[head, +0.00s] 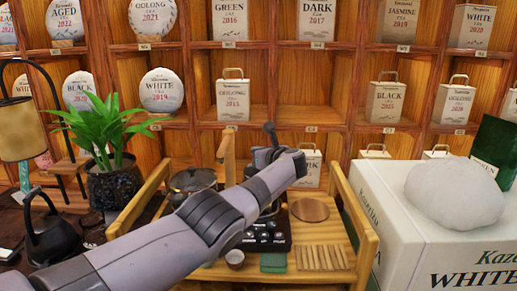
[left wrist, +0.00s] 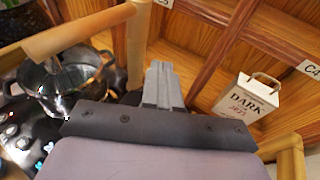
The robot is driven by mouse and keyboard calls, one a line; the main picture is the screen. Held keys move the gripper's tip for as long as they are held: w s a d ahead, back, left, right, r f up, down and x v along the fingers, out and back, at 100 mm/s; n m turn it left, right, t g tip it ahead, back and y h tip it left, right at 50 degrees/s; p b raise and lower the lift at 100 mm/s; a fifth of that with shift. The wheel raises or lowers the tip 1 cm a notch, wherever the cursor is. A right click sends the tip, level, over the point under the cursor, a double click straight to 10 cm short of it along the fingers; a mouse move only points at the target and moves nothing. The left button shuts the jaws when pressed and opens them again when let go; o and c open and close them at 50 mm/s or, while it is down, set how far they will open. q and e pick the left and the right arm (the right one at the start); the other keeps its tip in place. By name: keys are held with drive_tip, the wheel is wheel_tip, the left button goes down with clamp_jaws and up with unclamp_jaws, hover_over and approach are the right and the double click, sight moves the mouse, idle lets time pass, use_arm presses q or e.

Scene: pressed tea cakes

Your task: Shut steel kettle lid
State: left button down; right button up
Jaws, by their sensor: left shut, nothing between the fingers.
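The steel kettle (left wrist: 50,98) shows at the left of the left wrist view, beside my gripper and apart from its fingers. It stands by a black base with buttons (head: 264,237). In the head view my left arm hides most of the kettle. I cannot clearly tell the lid's angle. My left gripper (left wrist: 163,85) has its fingers together with nothing between them, to the right of the kettle. My right gripper is in neither view.
A wooden tray table (head: 366,243) holds a glass-lidded pot (head: 192,181), a round wooden disc (head: 310,209) and wooden slats (head: 322,257). A wooden bar (left wrist: 80,30) passes close above the kettle. A white box (head: 385,205) stands right, a potted plant (head: 110,185) left, shelves behind.

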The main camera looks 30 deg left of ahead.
use_arm(q)
drive_tip(key=shift+w+a+f+g+h, duration=0.2)
drive_tip(key=shift+g+h, duration=0.1)
drive_tip(key=shift+h, duration=0.3)
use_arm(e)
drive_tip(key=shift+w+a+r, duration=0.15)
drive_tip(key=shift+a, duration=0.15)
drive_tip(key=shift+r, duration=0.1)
use_arm(q)
drive_tip(key=shift+a+r+p, duration=0.1)
drive_tip(key=shift+r+p, duration=0.45)
drive_tip(key=shift+p, duration=0.25)
wheel_tip(320, 180, up, 3)
drive_tip(key=p, duration=0.3)
drive_tip(key=shift+s+d+r, duration=0.1)
drive_tip(key=shift+d+r, duration=0.05)
drive_tip(key=shift+d, duration=0.1)
drive_tip(key=shift+d+r+b, duration=0.15)
drive_tip(key=shift+r+b, duration=0.25)
drive_tip(key=shift+r, duration=0.4)
wheel_tip(320, 180, up, 8)
drive_tip(key=shift+s+d, duration=0.15)
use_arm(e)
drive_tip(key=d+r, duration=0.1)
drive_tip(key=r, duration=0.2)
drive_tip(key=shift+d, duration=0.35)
